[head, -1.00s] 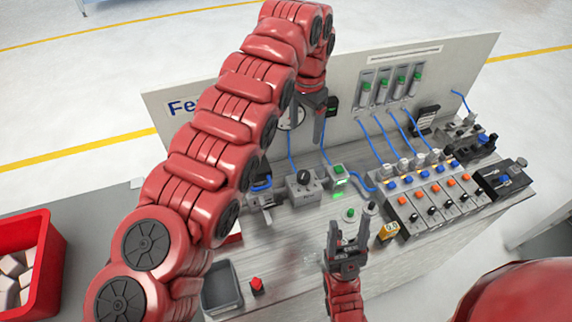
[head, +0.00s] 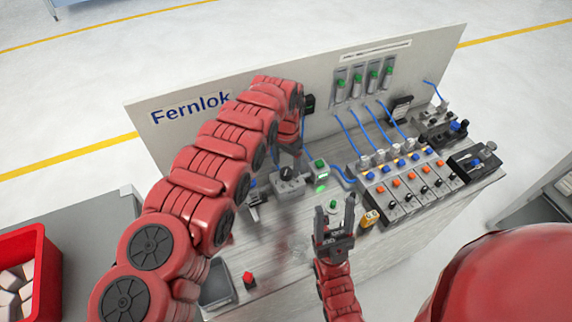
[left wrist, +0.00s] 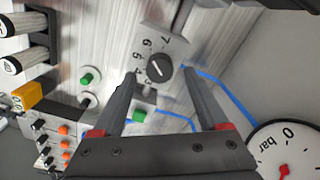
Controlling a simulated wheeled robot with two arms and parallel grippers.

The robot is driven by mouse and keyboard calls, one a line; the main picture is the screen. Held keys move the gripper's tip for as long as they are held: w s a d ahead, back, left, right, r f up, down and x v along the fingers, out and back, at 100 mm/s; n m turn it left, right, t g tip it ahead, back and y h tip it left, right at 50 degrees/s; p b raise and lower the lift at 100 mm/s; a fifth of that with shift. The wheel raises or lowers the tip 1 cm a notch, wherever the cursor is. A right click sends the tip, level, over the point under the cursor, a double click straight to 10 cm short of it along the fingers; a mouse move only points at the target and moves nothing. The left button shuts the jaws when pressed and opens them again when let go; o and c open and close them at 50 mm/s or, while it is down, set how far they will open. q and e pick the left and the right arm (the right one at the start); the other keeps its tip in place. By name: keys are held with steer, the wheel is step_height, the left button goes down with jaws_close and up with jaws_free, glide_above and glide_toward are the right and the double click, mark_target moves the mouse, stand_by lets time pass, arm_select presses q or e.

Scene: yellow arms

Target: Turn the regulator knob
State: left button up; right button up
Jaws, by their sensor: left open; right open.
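The regulator knob (head: 287,172) is a round black knob on a grey block near the panel's foot. In the left wrist view the knob (left wrist: 159,68) has a white pointer line and a printed number scale around it. My left gripper (head: 289,155) is just above and behind the knob in the head view. In the left wrist view my left gripper (left wrist: 157,74) is open, with the knob showing between its fingertips. I cannot tell whether they touch it. My right gripper (head: 334,206) is open and empty above the bench front, right of the knob.
A green-lit switch block (head: 320,176) stands right of the knob, with blue tubes near. A valve bank (head: 410,180) fills the right side. A pressure gauge (left wrist: 287,155) shows in the left wrist view. A grey tray (head: 216,285) and red button (head: 249,280) are in front.

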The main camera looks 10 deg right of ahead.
mark_target(286, 174)
arm_select(q)
steer(key=shift+f, duration=1.35)
jaws_close()
